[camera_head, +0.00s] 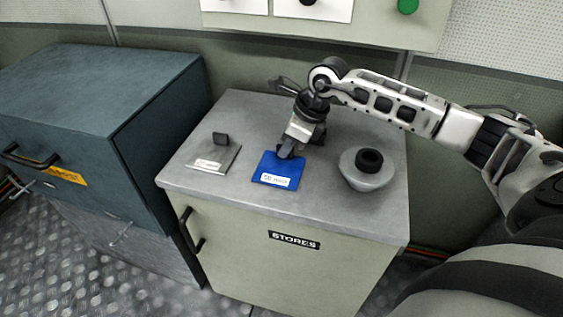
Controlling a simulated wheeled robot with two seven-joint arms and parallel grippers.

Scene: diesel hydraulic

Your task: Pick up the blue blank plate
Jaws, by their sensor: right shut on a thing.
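The blue blank plate (274,169) lies on the grey top of the stores cabinet, near its front edge. It is a flat blue piece with a white label. My right gripper (287,153) comes down on it from behind and is shut at the plate's upper part, with its fingertips hiding the grip point. I cannot tell whether the plate is lifted off the top. My left gripper is not in view.
The stores cabinet (350,221) also carries a grey plate (213,158) with a dark upright tab on the left and a round grey item with a black knob (369,160) on the right. A dark blue-grey cabinet (100,85) stands at the left. A wall panel (345,30) rises behind.

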